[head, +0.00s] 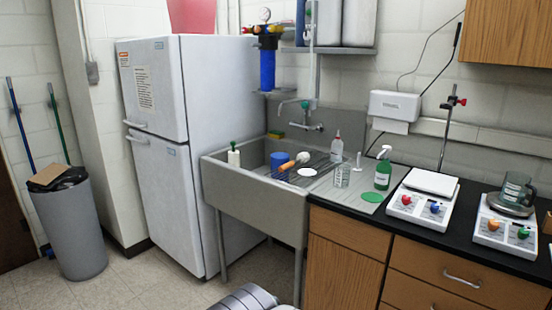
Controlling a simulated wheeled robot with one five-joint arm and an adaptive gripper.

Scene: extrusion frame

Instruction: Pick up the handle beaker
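A clear, greenish glass beaker (516,190) stands upright on the hot plate (504,225) at the far right. It seems to have a handle on its right side and carries white markings. A second clear beaker (342,177) with markings stands on the sink's drainboard; no handle can be made out on it. My gripper is not in view. A silver ribbed part at the bottom edge seems to be mine.
A clamp stand (447,135) rises behind. The sink (222,182) holds bottles and a rack. A fridge (158,150) and a bin (72,225) stand left; floor is clear there.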

